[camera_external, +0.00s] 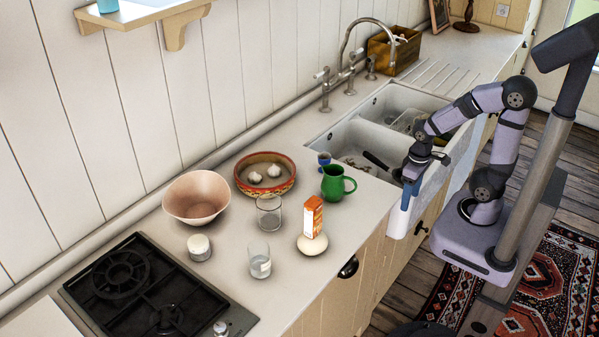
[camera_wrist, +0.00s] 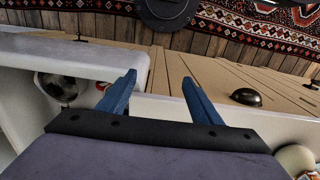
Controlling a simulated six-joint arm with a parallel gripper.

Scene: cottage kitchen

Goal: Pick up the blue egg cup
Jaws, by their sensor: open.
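The blue egg cup (camera_external: 323,158) stands on the counter near the sink's front left corner in the external view. It is small and dark blue, just behind the green jug (camera_external: 333,184). My gripper (camera_external: 404,207) hangs in front of the sink's front edge, to the right of the cup and well apart from it. Its two blue fingers point down. In the wrist view my gripper (camera_wrist: 157,84) shows its fingers spread with nothing between them. The egg cup cannot be made out in the wrist view.
A patterned bowl (camera_external: 265,187) with garlic, a pink bowl (camera_external: 196,197), glasses (camera_external: 269,212) and an orange carton (camera_external: 312,217) stand on the counter left of the jug. The double sink (camera_external: 353,146) lies right of the cup, with a tall tap (camera_external: 345,50) behind. The cabinet handle (camera_wrist: 245,97) is below.

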